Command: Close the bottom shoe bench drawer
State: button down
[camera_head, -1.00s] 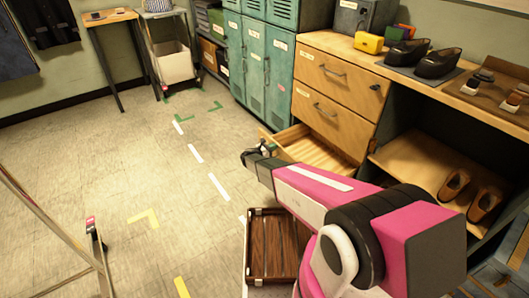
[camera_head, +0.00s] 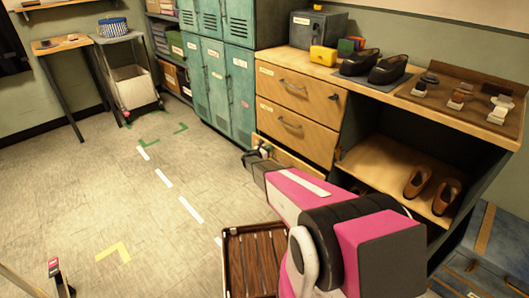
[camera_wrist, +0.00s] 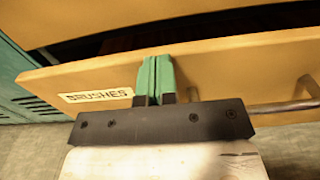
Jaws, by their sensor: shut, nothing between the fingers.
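The bottom drawer (camera_head: 291,160) of the wooden shoe bench (camera_head: 311,75) shows beyond my arm, its front partly hidden by the arm. In the wrist view the drawer front (camera_wrist: 225,70) carries a "BRUSHES" label and a bar handle (camera_wrist: 285,107). A dark gap runs between its top edge and the drawer above, so it stands slightly out. My gripper (camera_head: 258,152) is shut and empty. In the wrist view its green fingertips (camera_wrist: 155,66) meet the drawer front, between label and handle. Whether they press on it is hard to tell.
Two drawers above (camera_head: 297,128) look shut. Teal lockers (camera_head: 217,75) stand left of the bench. A slatted wooden crate (camera_head: 254,262) is on the floor below my arm. Brown shoes (camera_head: 433,190) sit on the open shelf at right. The floor at left is mostly clear.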

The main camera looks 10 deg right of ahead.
jog(key=shift+w+d, duration=0.2)
jog(key=shift+d, duration=0.1)
jog(key=v, duration=1.3)
jog(key=c, duration=1.7)
grip_release()
jog(key=shift+s+a, duration=0.2)
jog(key=shift+a, duration=0.05)
jog(key=o, duration=0.5)
jog(key=shift+s, duration=0.15)
jog(key=s+d+m, duration=0.2)
jog(key=m, duration=0.3)
jog(key=s+d+f+m+y, duration=0.1)
jog(key=s+d+m, duration=0.1)
jog(key=m, duration=0.3)
jog(key=s+d+f+m+g, duration=0.1)
jog(key=s+d+m, duration=0.1)
jog(key=m, duration=0.3)
jog(key=shift+s+d+f+y, duration=0.2)
jog(key=shift+d+y, duration=0.05)
jog(key=shift+y, duration=0.15)
jog(key=w+d+f+m, duration=0.1)
jog(key=d, duration=0.2)
jog(key=w+d+m, duration=0.1)
jog(key=w+d, duration=0.1)
jog(key=d, duration=0.1)
jog(key=w+d+f+m, duration=0.1)
jog(key=w+d, duration=0.1)
jog(key=d, duration=0.1)
jog(key=shift+d+f, duration=0.35)
